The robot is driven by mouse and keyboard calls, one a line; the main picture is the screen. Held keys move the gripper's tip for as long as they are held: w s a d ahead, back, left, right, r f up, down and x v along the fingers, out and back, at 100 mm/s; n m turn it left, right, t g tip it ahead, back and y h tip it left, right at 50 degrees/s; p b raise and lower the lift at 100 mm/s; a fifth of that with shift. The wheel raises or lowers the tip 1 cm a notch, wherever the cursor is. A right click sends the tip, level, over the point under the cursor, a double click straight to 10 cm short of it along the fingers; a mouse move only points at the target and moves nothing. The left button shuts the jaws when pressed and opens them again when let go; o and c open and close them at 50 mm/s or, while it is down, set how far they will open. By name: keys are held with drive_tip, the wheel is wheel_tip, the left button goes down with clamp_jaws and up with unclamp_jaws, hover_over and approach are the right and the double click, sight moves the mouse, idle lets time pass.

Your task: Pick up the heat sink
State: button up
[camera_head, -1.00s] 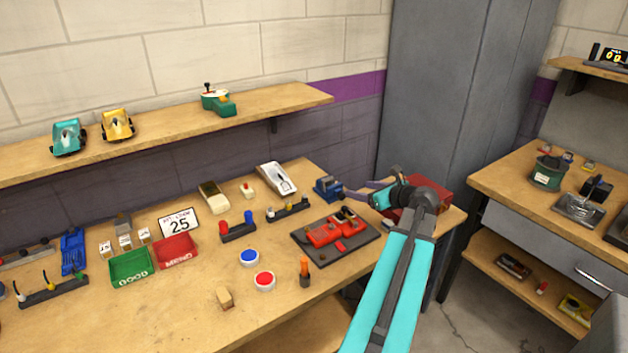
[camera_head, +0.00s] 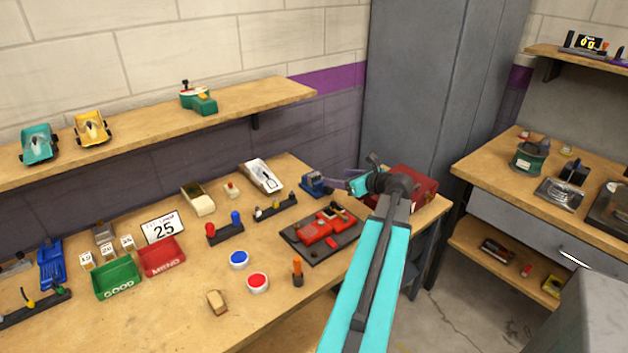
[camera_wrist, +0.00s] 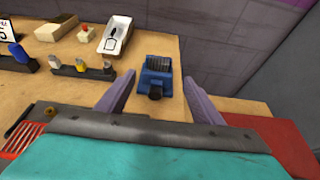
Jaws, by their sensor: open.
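I cannot tell whether the block is a separate piece. The holder also shows in the head view (camera_head: 315,184), near the back right of the workbench. My gripper (camera_wrist: 158,77) is open, its two lavender fingers spread to either side of the holder in the picture. Nothing shows between them except the holder beyond. In the head view, my gripper (camera_head: 345,178) is just right of the holder, partly hidden by my wrist.
A red box (camera_head: 416,184) is behind my wrist at the bench's right end. A white tray (camera_head: 262,174) and a peg rack (camera_head: 275,207) stand left of the holder. A dark mat with red parts (camera_head: 292,233) lies in front. A tall grey cabinet (camera_head: 425,90) stands behind.

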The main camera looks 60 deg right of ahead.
approach(315, 174)
drive_tip(key=shift+w+d+f+p, duration=0.15)
drive_tip(key=shift+w+d+p, duration=0.1)
drive_tip(key=shift+w+p, duration=0.25)
drive_tip(key=shift+w+f, duration=0.25)
drive_tip(key=shift+w, duration=0.25)
drive_tip(key=shift+w+d, duration=0.1)
drive_tip(key=shift+p+x, duration=0.7)
drive_tip(key=shift+x, duration=1.8)
drive_tip(key=shift+f, duration=0.1)
drive_tip(key=c, duration=1.2)
wheel_tip(315, 174, up, 28)
drive_tip(key=b, duration=0.2)
drive_tip(key=shift+b, duration=0.4)
